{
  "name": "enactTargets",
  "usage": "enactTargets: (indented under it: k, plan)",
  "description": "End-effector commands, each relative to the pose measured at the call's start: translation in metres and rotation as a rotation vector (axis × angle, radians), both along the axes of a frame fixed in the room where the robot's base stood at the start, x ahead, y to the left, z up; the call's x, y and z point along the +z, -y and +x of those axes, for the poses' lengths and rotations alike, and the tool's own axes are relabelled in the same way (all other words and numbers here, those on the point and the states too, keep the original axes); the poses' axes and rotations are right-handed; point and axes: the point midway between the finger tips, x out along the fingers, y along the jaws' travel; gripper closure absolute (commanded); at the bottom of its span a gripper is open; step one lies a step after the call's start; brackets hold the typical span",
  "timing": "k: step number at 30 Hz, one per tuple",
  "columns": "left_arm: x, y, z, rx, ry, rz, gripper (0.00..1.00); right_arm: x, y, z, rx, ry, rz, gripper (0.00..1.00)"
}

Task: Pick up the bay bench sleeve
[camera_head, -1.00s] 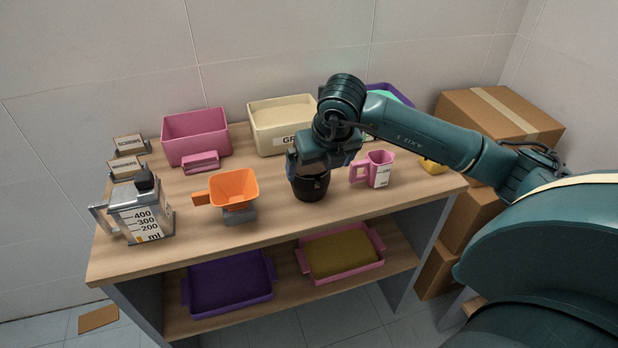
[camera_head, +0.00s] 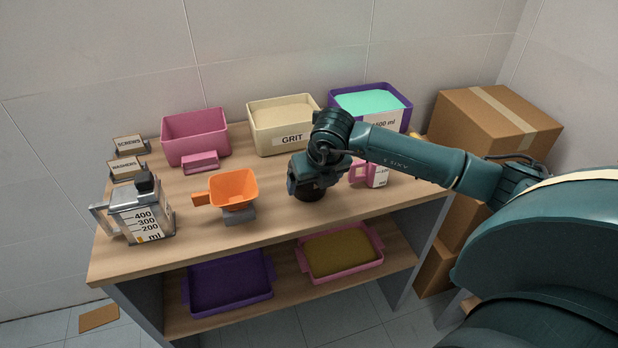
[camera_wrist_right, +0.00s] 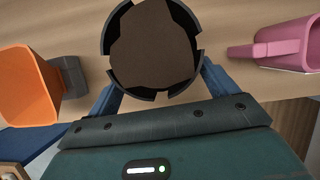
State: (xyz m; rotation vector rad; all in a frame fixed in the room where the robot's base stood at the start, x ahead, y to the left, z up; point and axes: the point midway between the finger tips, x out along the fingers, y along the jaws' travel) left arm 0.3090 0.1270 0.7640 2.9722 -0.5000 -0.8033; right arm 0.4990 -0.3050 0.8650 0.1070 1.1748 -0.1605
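The sleeve is a dark round cup with a notched rim, filled with brown stuff. In the head view its lower part (camera_head: 308,194) shows on the bench top under my right gripper (camera_head: 318,180). In the right wrist view the sleeve (camera_wrist_right: 152,50) sits upright at the top middle. My right gripper's blue fingers (camera_wrist_right: 160,88) are spread apart on either side of it. Their tips are hidden behind the sleeve, so I cannot see whether they touch it. My left gripper is not in view.
An orange hopper (camera_head: 234,188) stands left of the sleeve, and a pink measuring cup (camera_head: 379,175) stands close on the right. A jug (camera_head: 145,215) is at the left end. Bins line the back, including the cream GRIT bin (camera_head: 290,139). Cardboard boxes (camera_head: 490,120) stand at right.

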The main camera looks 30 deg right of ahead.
Motion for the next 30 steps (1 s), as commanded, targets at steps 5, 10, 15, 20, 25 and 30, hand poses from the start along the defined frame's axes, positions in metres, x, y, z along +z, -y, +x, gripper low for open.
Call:
enactTargets:
  k: [5, 10, 15, 20, 25, 30]
  plan:
    - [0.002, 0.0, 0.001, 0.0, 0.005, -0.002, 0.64, 0.0, 0.0, 0.0, 0.0, 0.0, 0.0, 0.29]
    - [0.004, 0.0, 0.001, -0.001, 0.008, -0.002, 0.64, 0.001, 0.0, 0.0, 0.0, 0.001, 0.0, 0.43]
    - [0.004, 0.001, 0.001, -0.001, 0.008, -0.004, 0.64, 0.001, 0.0, 0.0, 0.0, 0.001, 0.0, 0.45]
    - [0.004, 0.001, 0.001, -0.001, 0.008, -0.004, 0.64, 0.007, 0.0, 0.001, -0.001, 0.003, 0.001, 0.45]
    - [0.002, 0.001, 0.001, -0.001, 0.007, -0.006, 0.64, 0.036, 0.0, 0.001, 0.0, 0.006, 0.001, 0.45]
    - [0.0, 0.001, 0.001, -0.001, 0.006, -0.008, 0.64, 0.071, 0.0, 0.001, 0.0, 0.006, 0.001, 0.45]
